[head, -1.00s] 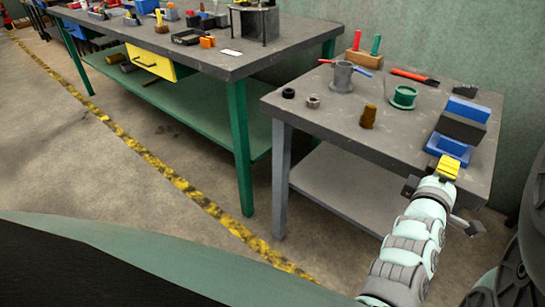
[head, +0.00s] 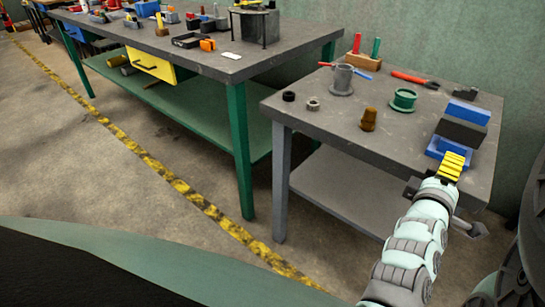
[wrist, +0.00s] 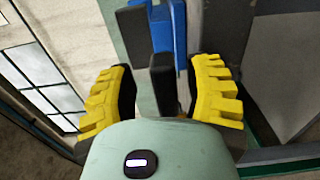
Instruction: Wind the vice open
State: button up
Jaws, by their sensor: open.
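The vice (head: 463,130), blue with a dark middle block, stands at the right end of the small grey table. My gripper (head: 453,165) is at its near end, with the yellow fingers overlapping its near blue part in the head view. In the wrist view my gripper (wrist: 162,88) is open, a yellow finger on each side. The vice's blue part (wrist: 180,35) lies ahead between the fingers, with dark blocks beside it. A dark upright piece reaches into the gap. I cannot tell whether the fingers touch anything. No handle shows clearly.
A larger cluttered workbench (head: 215,60) stands to the left. The table's near middle is clear.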

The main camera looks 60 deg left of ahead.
jog(key=o, duration=0.3)
jog(key=r, duration=0.2)
jog(key=s+r, duration=0.1)
jog(key=r, duration=0.4)
jog(key=shift+s+a+r, duration=0.15)
jog(key=shift+s+r, duration=0.05)
jog(key=shift+r, duration=0.05)
jog(key=r, duration=0.1)
jog(key=w+r, duration=0.1)
jog(key=shift+w+a+r, duration=0.1)
jog(key=shift+w+r, duration=0.1)
jog(key=shift+r, duration=0.1)
jog(key=c, duration=0.3)
jog(key=shift+w+r, duration=0.1)
jog(key=shift+w, duration=0.1)
jog(key=shift+s+f, duration=0.25)
jog(key=shift+s, duration=0.1)
jog(key=shift+w, duration=0.1)
